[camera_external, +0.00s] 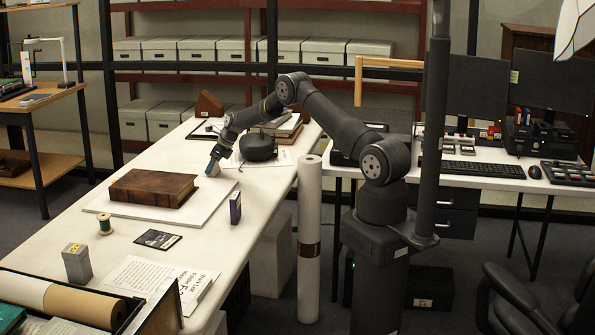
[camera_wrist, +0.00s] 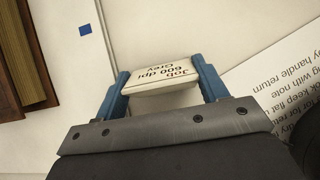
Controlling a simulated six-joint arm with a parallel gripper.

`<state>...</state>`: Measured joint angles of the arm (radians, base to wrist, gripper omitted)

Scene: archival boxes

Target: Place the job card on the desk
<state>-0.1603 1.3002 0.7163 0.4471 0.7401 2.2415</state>
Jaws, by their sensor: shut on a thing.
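The job card (camera_wrist: 160,77) is a small cream piece with dark print reading "Job 600 dpi Grey", upside down in the wrist view. My gripper (camera_wrist: 160,70) has its two blue fingers on either side of the card and is shut on it. In the external view my gripper (camera_external: 213,165) is low over the white desk (camera_external: 140,251), to the right of the brown book. The card is tiny there, and I cannot tell whether it touches the desk.
The brown leather book (camera_external: 152,188) lies on a pale board (camera_external: 211,203). A small purple box (camera_external: 235,208) stands right of it. A thread spool (camera_external: 104,224), a dark card (camera_external: 158,239) and a grey block (camera_external: 77,263) are nearer. A printed sheet (camera_wrist: 282,93) lies right of my gripper.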

